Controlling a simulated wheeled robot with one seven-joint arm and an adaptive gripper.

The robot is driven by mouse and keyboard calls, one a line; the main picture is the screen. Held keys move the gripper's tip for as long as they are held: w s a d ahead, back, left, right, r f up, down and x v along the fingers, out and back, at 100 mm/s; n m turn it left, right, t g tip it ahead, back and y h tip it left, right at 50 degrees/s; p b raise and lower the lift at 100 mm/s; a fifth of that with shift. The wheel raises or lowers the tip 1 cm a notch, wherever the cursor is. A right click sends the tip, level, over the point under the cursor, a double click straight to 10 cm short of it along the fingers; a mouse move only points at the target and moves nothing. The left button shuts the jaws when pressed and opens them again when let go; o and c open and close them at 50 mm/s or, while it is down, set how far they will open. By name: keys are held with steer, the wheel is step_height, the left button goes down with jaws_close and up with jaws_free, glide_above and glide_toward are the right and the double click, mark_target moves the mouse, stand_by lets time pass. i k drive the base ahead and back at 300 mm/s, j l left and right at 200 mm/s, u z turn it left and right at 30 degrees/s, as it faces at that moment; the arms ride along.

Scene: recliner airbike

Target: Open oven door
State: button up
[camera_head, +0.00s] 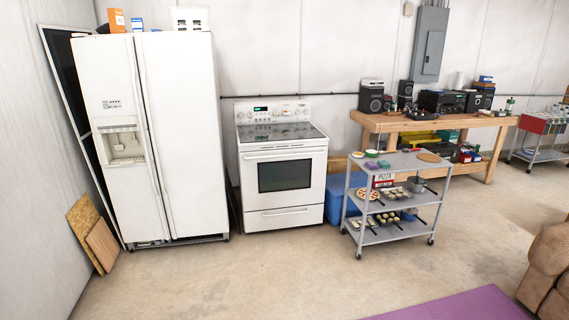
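A white oven (281,165) with a dark glass cooktop stands against the back wall, just left of the middle of the head camera view. Its front door (284,195) has a dark window (284,175) and looks shut. A pale horizontal handle (284,153) runs along the top of the door. A drawer with its own handle (284,212) is below the door and looks shut. My gripper and arm are not in this view.
A white refrigerator (180,140) stands left of the oven. A grey wheeled cart (410,206) with trays and food stands right of it, with a blue bin (336,192) between. A purple mat (455,307) lies at the front right. The concrete floor (260,275) before the oven is clear.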

mark_target(271, 179)
steer(key=i, duration=2.2)
steer(key=i+u, duration=0.1)
steer(key=i, duration=0.4)
steer(key=i+l+u, duration=0.1)
steer(key=i, duration=0.45)
steer(key=i+l+u, duration=0.1)
steer(key=i, duration=0.4)
steer(key=i+l+u, duration=0.1)
steer(key=i, duration=0.4)
steer(key=l, duration=0.1)
